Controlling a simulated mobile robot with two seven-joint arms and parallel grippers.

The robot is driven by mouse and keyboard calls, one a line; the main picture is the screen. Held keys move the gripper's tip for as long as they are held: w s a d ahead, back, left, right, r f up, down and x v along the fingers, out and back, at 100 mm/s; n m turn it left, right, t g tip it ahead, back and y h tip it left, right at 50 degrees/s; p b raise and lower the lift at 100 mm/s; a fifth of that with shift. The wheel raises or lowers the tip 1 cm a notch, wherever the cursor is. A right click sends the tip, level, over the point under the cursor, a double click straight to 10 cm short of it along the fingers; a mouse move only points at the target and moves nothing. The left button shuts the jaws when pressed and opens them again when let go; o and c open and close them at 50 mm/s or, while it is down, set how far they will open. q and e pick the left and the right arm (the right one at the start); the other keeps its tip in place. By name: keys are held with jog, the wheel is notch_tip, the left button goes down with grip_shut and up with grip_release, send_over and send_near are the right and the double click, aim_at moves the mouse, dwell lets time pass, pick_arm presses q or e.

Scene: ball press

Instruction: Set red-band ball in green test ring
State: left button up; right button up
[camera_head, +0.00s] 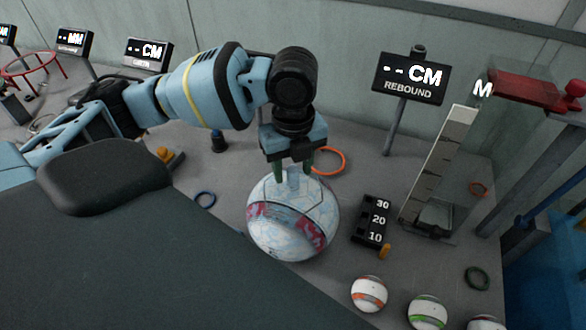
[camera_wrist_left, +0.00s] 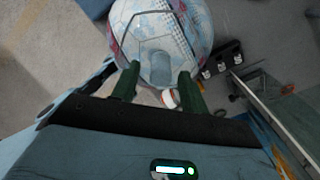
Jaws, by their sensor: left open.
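A large white-and-blue ball (camera_head: 292,240) with red patches around its middle stands on the bench; it also shows in the left wrist view (camera_wrist_left: 165,25). A pale blue knob is on its top. My left gripper (camera_head: 293,172) is open above it, its green fingers (camera_wrist_left: 157,88) on either side of the knob. I cannot tell whether they touch it. A small white ball with an orange-red band (camera_head: 369,293) lies at the front right. A dark green ring (camera_head: 477,278) lies flat at the right, apart from the balls. My right gripper is out of view.
A green-banded ball (camera_head: 427,312) lies beside the orange-red-banded one. A black numbered block (camera_head: 373,222) stands right of the large ball, near a clear-walled rebound stand (camera_head: 432,190). A "REBOUND" display (camera_head: 410,78) stands behind.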

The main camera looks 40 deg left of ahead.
pick_arm(q)
notch_tip(320, 180, up, 11)
jog(key=p, duration=0.1)
jog(key=shift+r, duration=0.2)
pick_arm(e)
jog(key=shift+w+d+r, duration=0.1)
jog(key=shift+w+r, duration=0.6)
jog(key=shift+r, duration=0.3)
pick_arm(q)
jog(key=shift+d+f, duration=0.1)
jog(key=shift+f, duration=0.05)
